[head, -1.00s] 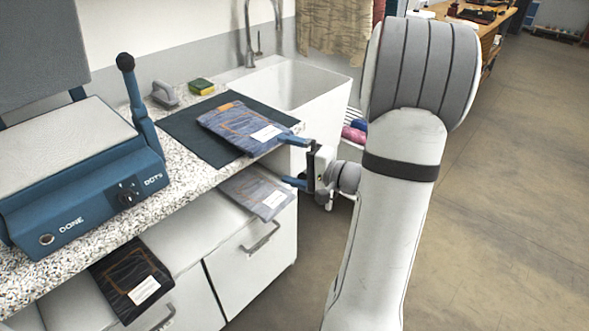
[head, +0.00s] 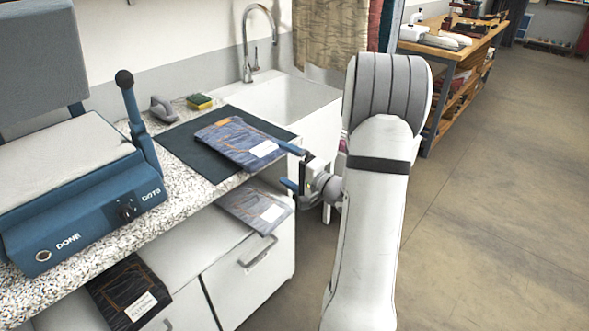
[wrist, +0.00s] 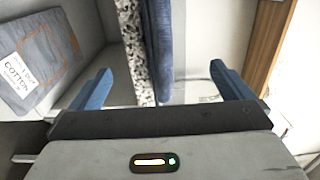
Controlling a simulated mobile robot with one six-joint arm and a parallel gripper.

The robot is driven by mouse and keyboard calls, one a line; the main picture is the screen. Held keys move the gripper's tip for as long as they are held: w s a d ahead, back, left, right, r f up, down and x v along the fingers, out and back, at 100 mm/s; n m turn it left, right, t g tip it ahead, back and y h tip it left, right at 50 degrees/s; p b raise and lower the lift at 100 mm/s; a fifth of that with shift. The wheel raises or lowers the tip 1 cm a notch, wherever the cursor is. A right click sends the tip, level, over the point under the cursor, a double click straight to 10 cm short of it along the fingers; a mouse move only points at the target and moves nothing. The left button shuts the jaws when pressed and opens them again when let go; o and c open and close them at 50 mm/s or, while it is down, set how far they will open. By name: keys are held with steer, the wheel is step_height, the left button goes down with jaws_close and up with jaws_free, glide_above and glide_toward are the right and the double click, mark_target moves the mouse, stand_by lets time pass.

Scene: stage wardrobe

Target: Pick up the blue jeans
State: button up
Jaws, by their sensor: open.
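The folded blue jeans (head: 228,138) lie on a dark mat (head: 184,143) on the speckled counter, with a white label near the counter's front edge. My gripper (head: 289,166) is open and empty at that edge, turned so one finger is above the other. The upper finger is near the labelled end of the jeans and the lower one is below counter level. In the wrist view the blue jeans (wrist: 161,45) show edge-on beside the counter edge, between the open fingers (wrist: 160,70); I see no contact.
Grey-blue jeans (head: 243,203) and dark jeans (head: 122,283) lie on the lower level under the counter. A blue press (head: 85,215) stands at left. A sponge (head: 199,102) and sink (head: 270,100) are behind. Open floor (head: 490,230) lies right.

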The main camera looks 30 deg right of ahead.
mark_target(276, 160)
steer(key=b+x, duration=0.1)
steer(key=x, duration=0.2)
steer(key=shift+w+a+f, duration=0.15)
steer(key=shift+w+a, duration=0.05)
steer(key=shift+w, duration=0.05)
steer(key=shift+b+x, duration=1.15)
steer(key=shift+x, duration=0.75)
steer(key=shift+c, duration=0.6)
